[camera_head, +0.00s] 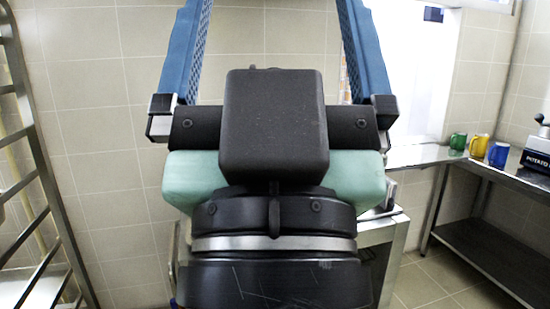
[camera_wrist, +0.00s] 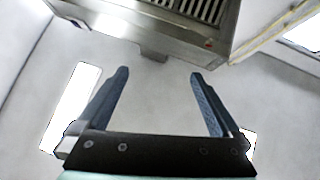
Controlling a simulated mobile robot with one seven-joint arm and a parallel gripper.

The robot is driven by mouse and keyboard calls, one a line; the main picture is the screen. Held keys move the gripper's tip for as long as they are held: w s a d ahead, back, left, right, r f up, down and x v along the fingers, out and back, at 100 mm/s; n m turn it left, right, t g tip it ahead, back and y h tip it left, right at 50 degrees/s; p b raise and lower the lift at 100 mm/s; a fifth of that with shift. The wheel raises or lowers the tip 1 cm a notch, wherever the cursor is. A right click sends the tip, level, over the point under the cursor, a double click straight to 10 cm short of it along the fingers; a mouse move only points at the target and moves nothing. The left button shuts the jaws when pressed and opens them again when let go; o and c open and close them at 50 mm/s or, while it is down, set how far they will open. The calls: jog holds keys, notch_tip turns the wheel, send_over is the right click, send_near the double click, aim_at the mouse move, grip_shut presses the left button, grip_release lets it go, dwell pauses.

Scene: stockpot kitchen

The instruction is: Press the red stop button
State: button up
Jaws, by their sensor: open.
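My gripper (camera_head: 268,15) stands upright in the middle of the head view, its two blue fingers wide apart and nothing between them. In the wrist view my gripper (camera_wrist: 159,74) also shows open and empty, pointing up toward a metal unit with slats. A small red spot (camera_wrist: 208,43) sits on the lower right edge of that unit, above and to the right of the right fingertip and apart from it. It is too small to tell whether it is the stop button. No red button shows clearly in the head view; my arm hides the middle.
A metal hood-like unit (camera_wrist: 190,30) hangs above in the wrist view. In the head view, a steel rack (camera_head: 35,150) stands left. A steel table (camera_head: 490,172) at right holds several coloured mugs (camera_head: 478,146) and a machine (camera_head: 537,160) marked "POTATO". A metal appliance (camera_head: 385,250) is partly hidden behind my arm.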

notch_tip(320, 180, up, 12)
jog(key=p, duration=0.9)
jog(key=shift+f, duration=0.25)
